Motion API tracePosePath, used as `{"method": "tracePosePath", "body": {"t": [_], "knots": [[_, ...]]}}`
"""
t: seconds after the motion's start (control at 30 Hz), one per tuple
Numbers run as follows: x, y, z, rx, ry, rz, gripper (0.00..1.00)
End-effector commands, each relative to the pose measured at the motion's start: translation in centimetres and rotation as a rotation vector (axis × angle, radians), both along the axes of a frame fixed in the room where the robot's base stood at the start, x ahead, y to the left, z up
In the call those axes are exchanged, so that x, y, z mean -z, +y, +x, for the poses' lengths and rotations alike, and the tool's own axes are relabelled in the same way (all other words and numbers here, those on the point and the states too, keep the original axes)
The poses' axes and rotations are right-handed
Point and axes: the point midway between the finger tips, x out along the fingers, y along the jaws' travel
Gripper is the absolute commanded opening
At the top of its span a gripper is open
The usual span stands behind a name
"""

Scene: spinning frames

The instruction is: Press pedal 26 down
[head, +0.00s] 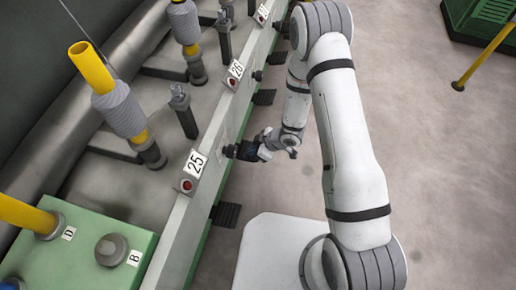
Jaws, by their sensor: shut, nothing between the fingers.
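The number plate 26 (237,70) is on the machine's long pale rail, with a red button below it. A black ribbed pedal (264,97) sticks out low on the rail's right side, just below and right of that plate; I take it as pedal 26. It looks raised, but its exact height is hard to tell. My gripper (236,151) is shut and empty, pointing left at the rail's side near plate 25. It is nearer the camera than the pedal and apart from it. Its fingertips are small and dark against a dark part there.
Plate 25 (195,163) has another black pedal (226,214) below it. A further pedal (278,58) lies farther along. Yarn spindles (120,110) stand left of the rail.

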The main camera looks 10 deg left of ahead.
Motion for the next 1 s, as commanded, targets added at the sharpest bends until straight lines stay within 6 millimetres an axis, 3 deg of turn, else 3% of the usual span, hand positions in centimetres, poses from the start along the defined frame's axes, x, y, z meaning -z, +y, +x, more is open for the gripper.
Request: {"method": "tracePosePath", "body": {"t": [0.57,1.0], "knots": [[1.9,0.0,0.0,-0.001,-0.001,0.000,0.00],[-0.4,-4.4,-0.3,0.002,0.001,-0.001,0.00]]}}
